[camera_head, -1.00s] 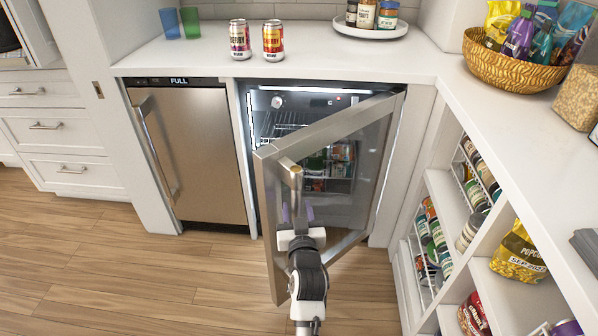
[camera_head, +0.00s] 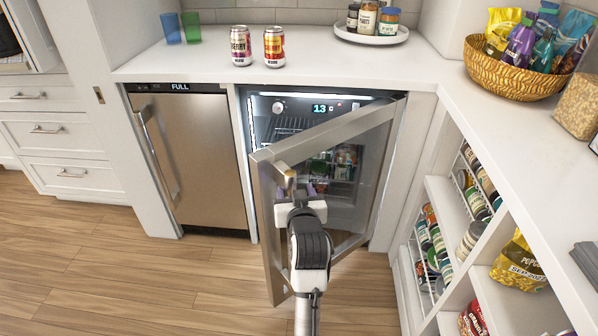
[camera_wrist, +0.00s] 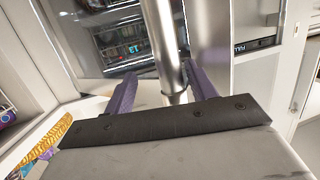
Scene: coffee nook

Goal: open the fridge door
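The fridge door (camera_head: 330,130), a steel frame with a glass pane, stands partly open, its free left edge swung out toward me. The lit fridge interior (camera_head: 290,128) shows behind it. The door's upright bar handle (camera_head: 284,172) is on the free edge. My gripper (camera_head: 300,188) is at the handle's lower part, which it partly hides. In the wrist view, the handle (camera_wrist: 164,45) runs between the two purple fingers of my gripper (camera_wrist: 163,90). The fingers are spread, with a gap visible on each side of the handle.
A closed steel appliance (camera_head: 190,150) stands left of the fridge. Shelves of cans and packets (camera_head: 470,220) flank the right side. Two cans (camera_head: 257,46) stand on the counter (camera_head: 330,68). The wooden floor (camera_head: 130,270) is clear at the left.

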